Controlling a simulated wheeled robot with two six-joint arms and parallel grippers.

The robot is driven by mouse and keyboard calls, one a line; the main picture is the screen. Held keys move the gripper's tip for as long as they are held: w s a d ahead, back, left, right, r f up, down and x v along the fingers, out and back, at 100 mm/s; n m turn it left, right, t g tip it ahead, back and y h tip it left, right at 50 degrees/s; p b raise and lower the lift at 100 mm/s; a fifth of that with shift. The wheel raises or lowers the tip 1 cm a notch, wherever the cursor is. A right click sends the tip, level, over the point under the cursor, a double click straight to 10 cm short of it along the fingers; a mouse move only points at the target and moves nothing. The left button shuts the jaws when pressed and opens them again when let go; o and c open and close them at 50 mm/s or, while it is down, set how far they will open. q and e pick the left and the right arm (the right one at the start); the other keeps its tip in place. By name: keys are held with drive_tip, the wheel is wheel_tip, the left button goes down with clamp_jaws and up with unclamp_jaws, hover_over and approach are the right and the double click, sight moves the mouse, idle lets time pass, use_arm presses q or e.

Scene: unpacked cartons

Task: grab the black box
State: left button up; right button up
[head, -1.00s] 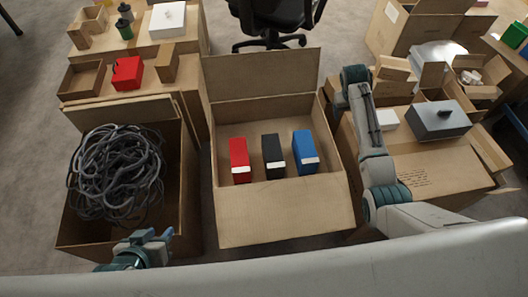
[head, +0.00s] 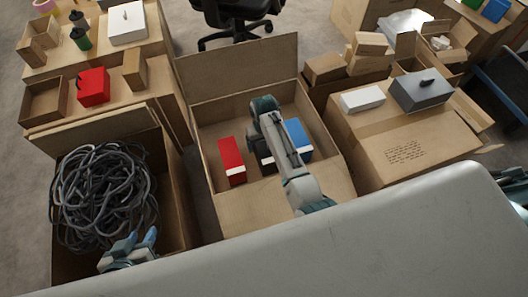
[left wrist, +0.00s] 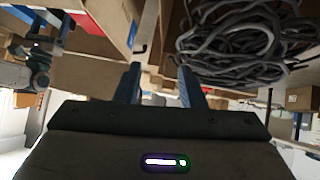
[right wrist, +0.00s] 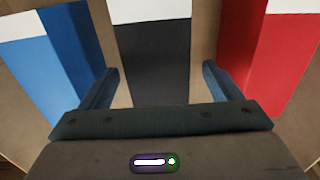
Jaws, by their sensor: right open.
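The black box (head: 262,150) stands in the open middle carton (head: 270,205), between a red box (head: 230,155) and a blue box (head: 298,136). My right arm partly hides it in the head view. In the right wrist view, the black box (right wrist: 152,62) with its white end lies between the fingers of my right gripper (right wrist: 160,72). That gripper is open, one finger on each side of the box, with no contact visible. My left gripper (head: 141,240) is at the near edge of the cable carton, its fingers apart and empty; it also shows in the left wrist view (left wrist: 160,70).
The cable carton (head: 180,200) with grey cables (head: 105,195) stands at left. A closed carton (head: 405,140) at right carries a white box (head: 362,98) and a grey box (head: 420,90). The red and blue boxes leave narrow gaps beside the black one.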

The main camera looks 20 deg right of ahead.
drive_tip(key=shift+f, duration=0.45)
wheel_tip(320, 180, down, 4)
drive_tip(key=shift+s+d+f+b, duration=0.1)
drive_tip(key=shift+f+b, duration=0.05)
drive_tip(key=shift+b, duration=0.7)
use_arm(q)
drive_tip(key=w+r+t, duration=0.5)
drive_tip(key=r, duration=0.1)
drive_tip(key=shift+w+a, duration=0.4)
use_arm(e)
drive_tip(key=shift+c, duration=0.3)
drive_tip(key=c, duration=1.3)
drive_tip(key=shift+c, duration=0.2)
